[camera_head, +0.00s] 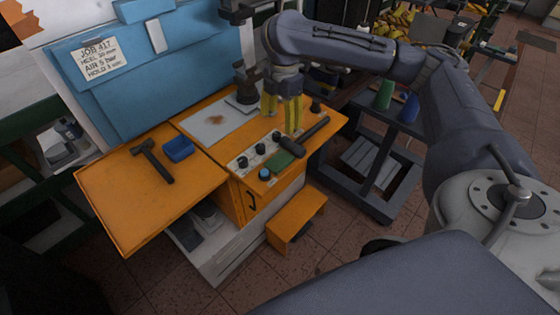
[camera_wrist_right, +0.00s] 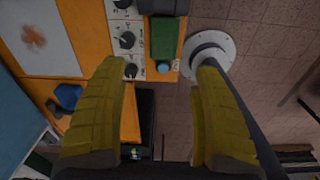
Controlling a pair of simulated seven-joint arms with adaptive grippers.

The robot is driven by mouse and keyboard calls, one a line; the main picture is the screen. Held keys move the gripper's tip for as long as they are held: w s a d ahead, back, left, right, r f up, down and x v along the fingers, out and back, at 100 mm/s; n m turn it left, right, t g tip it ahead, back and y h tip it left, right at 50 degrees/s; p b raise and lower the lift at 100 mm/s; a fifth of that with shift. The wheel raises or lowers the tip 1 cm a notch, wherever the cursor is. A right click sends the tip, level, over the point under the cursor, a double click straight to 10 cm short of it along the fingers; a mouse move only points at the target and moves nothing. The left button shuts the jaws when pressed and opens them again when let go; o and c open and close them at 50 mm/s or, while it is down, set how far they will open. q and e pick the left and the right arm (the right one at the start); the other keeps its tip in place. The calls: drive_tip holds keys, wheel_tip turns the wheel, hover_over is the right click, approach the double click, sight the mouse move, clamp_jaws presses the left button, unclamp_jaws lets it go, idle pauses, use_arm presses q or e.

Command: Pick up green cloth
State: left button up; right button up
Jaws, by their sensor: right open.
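The green cloth (camera_head: 280,161) is a small dark green folded rectangle at the front of the orange bench top, between the control panel and a black-headed hammer. In the right wrist view the cloth (camera_wrist_right: 164,38) shows ahead, at the top centre, beyond the fingertips. My right gripper (camera_head: 284,128) hangs fingers down over the bench, with its yellow fingers showing just behind the cloth in the head view. In the right wrist view its fingers (camera_wrist_right: 162,68) are spread wide, with nothing held between them. My left gripper is not in view.
A hammer (camera_head: 305,138) lies close beside the cloth. A blue round button (camera_head: 265,174) and a panel with black knobs (camera_head: 258,149) are near it. Another hammer (camera_head: 153,161) and a blue tray (camera_head: 178,148) lie on the left leaf. A trolley with bottles (camera_head: 384,95) stands at right.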

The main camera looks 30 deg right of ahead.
approach(279, 159)
drive_tip(key=shift+n, duration=0.4)
wheel_tip(279, 159, down, 5)
drive_tip(key=shift+f, duration=0.1)
drive_tip(key=shift+a+f, duration=0.2)
drive_tip(key=shift+f, duration=1.25)
drive_tip(key=shift+w+f, duration=0.1)
drive_tip(key=shift+f, duration=1)
drive_tip(key=shift+c, duration=0.2)
drive_tip(key=c, duration=0.8)
